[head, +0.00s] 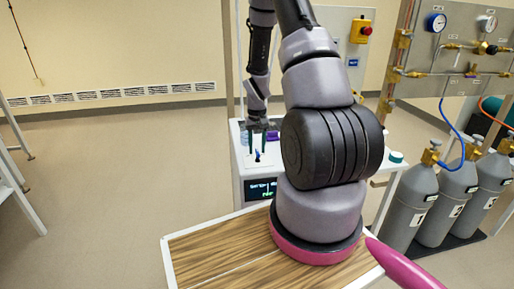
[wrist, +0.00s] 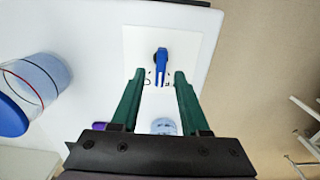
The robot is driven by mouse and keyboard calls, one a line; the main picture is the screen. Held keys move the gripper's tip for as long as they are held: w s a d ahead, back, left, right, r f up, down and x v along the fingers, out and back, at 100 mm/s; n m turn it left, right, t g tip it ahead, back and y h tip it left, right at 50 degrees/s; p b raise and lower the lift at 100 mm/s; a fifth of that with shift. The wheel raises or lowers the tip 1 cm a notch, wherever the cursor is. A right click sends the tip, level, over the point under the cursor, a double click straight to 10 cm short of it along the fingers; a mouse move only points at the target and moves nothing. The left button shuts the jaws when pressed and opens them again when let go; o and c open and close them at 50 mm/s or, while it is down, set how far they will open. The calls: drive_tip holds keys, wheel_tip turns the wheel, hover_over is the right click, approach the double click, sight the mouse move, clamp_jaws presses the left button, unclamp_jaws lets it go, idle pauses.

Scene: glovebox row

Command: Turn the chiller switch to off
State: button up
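The chiller (head: 238,159) is a white box with a dark display on its front, behind the wooden-topped surface in the head view. Its switch is a blue handle (wrist: 161,65) on a white plate (wrist: 190,48) in the wrist view; small marks beside it are too small to read. The blue handle also shows small in the head view (head: 257,155). My gripper (wrist: 159,77) is open, with its two green fingers apart and nothing held. The fingertips lie on either side of the handle's lower end in the picture; I cannot tell whether they touch it.
A clear container with a blue lid (wrist: 38,85) stands left of the plate in the wrist view. A purple thing and a pale blue round thing show partly behind the gripper. Grey gas cylinders (head: 412,205) and a valve panel (head: 460,50) stand at the right.

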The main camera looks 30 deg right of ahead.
sight(257, 150)
wheel_tip(257, 150, up, 11)
idle(0.6)
idle(0.3)
